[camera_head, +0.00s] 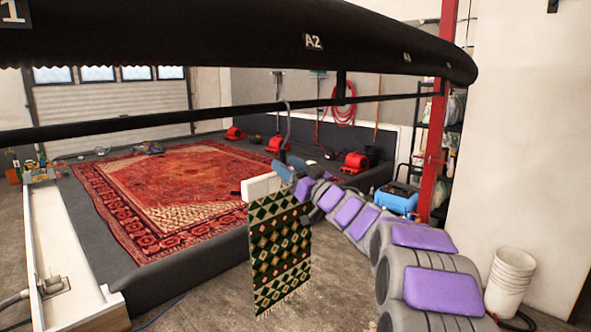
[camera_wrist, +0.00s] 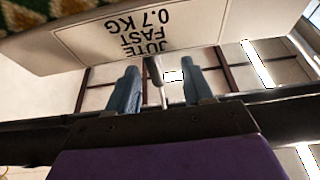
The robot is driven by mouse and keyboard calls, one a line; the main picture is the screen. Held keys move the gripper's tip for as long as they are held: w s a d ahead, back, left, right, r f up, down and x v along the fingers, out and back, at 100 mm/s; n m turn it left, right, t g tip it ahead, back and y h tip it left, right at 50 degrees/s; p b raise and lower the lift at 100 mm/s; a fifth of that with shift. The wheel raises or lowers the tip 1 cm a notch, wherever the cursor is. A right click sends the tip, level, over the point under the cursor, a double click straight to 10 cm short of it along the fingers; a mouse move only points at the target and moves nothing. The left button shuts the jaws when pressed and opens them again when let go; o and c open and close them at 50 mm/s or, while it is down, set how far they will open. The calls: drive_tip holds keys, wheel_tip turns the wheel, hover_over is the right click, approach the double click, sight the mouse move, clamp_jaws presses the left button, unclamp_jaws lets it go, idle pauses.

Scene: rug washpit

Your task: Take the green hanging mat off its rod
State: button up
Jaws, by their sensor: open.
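The green patterned mat (camera_head: 281,252) hangs below a white block (camera_head: 258,187), with a metal hook (camera_head: 288,110) rising to the thin black rod (camera_head: 190,117). In the wrist view, the block's white face (camera_wrist: 150,35) reads "JUTE FAST 0.7 KG" upside down, and a corner of the mat (camera_wrist: 35,8) shows at top left. My gripper (camera_wrist: 160,80) is open, with its two blue-grey fingers apart. The thin metal hook stem (camera_wrist: 155,78) appears between the fingers; I cannot tell whether they touch it. In the head view, my gripper (camera_head: 290,168) is just above the block.
A thick black bar (camera_head: 230,35) marked A2 crosses the top foreground. A red post (camera_head: 434,150) stands at right. Behind lies a red rug (camera_head: 180,190) in a dark-rimmed pit. A blue machine (camera_head: 397,198) and white buckets (camera_head: 510,282) stand right. Floor shows around the mat.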

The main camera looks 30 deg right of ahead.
sight(283, 159)
drive_tip(key=shift+w+r+p, duration=0.25)
drive_tip(key=shift+w+p, duration=0.15)
drive_tip(key=shift+w, duration=0.25)
drive_tip(key=shift+w+d+r+p, duration=0.1)
drive_tip(key=shift+w+d+p, duration=0.05)
drive_tip(key=shift+w+p, duration=0.15)
drive_tip(key=shift+w+d+r+p, duration=0.1)
drive_tip(key=shift+w+p, duration=0.1)
drive_tip(key=shift+w, duration=0.15)
drive_tip(key=shift+w+a+r, duration=0.1)
drive_tip(key=shift+w+a, duration=0.1)
drive_tip(key=shift+w, duration=0.05)
drive_tip(key=shift+a, duration=0.4)
drive_tip(key=shift+c, duration=0.5)
drive_tip(key=shift+d, duration=0.35)
drive_tip(key=c, duration=0.6)
drive_tip(key=shift+a, duration=0.15)
clamp_jaws()
